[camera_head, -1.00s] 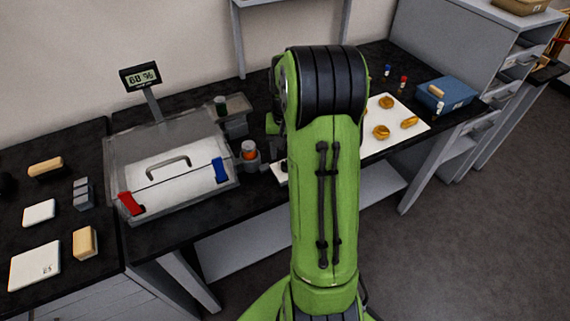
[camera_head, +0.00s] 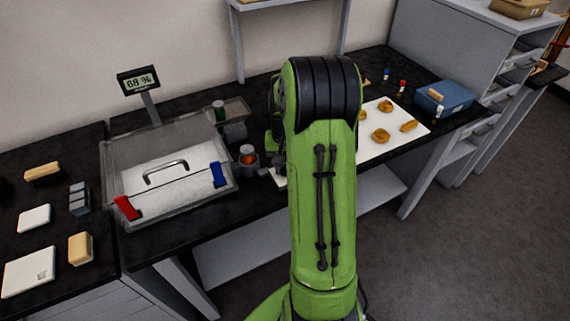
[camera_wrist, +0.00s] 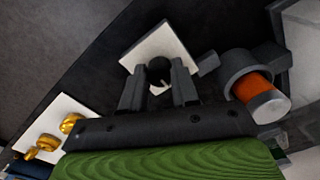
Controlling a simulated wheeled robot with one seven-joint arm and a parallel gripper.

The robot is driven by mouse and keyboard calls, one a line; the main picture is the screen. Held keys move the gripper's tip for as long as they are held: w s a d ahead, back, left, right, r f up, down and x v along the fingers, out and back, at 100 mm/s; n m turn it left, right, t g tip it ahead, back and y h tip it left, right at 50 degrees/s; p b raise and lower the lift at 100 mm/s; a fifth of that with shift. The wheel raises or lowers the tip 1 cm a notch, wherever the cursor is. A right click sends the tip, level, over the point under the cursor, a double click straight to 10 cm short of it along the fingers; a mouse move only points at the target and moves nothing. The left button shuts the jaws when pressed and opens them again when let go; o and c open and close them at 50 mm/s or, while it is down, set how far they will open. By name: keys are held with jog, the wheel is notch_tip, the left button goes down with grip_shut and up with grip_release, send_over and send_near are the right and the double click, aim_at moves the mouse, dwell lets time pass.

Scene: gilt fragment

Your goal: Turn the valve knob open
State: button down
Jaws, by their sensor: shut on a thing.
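My gripper (camera_wrist: 158,88) points at a small white square plate (camera_wrist: 150,45) on the black bench. A dark round knob (camera_wrist: 158,70) sits between its two grey fingers, over the plate. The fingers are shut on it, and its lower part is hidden. I cannot tell from its shape which way the knob is turned. In the head view my green arm hides most of the gripper, and only a corner of the plate (camera_head: 278,179) shows.
A grey holder with an orange-filled jar (camera_wrist: 262,100) stands close right of my gripper. Left is a clear-walled case (camera_head: 112,165) with red and blue latches and a display (camera_head: 139,80) reading about 68 %. A white board (camera_head: 415,124) with golden pieces lies to the right.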

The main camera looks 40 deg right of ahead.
jog(key=shift+m, duration=0.4)
jog(key=m, duration=0.3)
jog(key=shift+r+m+p, duration=0.1)
jog(key=shift+m+p, duration=0.2)
jog(key=shift+p, duration=0.1)
jog(key=m, duration=0.4)
jog(key=shift+m+p, duration=0.3)
jog(key=m, duration=0.4)
jog(key=shift+m+p, duration=0.4)
jog(key=shift+m, duration=2.1)
jog(key=shift+w, duration=0.1)
jog(key=c, duration=0.8)
grip_release()
jog(key=shift+c, duration=0.2)
